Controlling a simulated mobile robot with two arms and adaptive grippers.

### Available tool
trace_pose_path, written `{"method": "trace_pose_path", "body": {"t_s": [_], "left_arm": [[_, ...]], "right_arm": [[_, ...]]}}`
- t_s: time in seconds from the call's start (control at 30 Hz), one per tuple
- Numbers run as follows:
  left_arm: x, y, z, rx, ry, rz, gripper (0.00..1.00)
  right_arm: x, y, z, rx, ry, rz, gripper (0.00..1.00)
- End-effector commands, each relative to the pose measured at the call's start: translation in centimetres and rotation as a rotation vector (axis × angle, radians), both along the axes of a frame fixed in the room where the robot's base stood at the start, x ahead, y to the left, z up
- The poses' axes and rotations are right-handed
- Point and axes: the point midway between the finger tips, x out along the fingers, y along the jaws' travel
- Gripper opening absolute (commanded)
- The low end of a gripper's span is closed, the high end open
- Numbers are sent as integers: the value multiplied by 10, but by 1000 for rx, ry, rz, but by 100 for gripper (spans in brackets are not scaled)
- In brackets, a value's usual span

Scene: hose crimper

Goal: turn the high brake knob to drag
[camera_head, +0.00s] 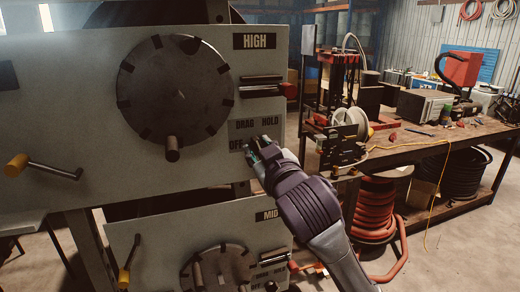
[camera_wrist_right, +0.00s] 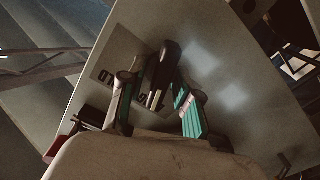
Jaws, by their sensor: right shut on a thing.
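The upper panel (camera_head: 90,110) carries a HIGH sign (camera_head: 254,41). Its brake label plate (camera_head: 243,126) reads DRAG, HOLD and OFF, just above and left of my right gripper (camera_head: 258,152). The gripper is at the panel's lower right and hides the brake knob in the head view. In the right wrist view, the dark, elongated high brake knob (camera_wrist_right: 163,72) stands between the two green-padded fingers of my right gripper (camera_wrist_right: 158,105), which is shut on it. The label plate behind is partly covered, so I cannot tell which word the knob points at. My left gripper is not in view.
A big notched disc (camera_head: 175,85) with a handle peg is left of the label. A yellow-handled lever (camera_head: 42,168) sticks out at lower left. The MID panel (camera_head: 160,240) is below. A workbench (camera_head: 440,140) and a red hose coil (camera_head: 375,210) stand to the right.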

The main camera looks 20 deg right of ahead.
Motion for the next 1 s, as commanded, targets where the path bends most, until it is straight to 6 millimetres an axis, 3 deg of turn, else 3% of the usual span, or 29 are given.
{"method": "trace_pose_path", "body": {"t_s": [0.33, 0.87, 0.9, 1.0], "left_arm": [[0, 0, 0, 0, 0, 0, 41], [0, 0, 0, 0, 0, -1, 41], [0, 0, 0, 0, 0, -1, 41], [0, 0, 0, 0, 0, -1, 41]], "right_arm": [[0, 1, 0, -134, -5, 0, 0], [0, 1, 0, -154, -7, 2, 0], [0, 1, 0, -154, -7, 2, 37], [0, 1, 0, -153, -6, 1, 41]]}}
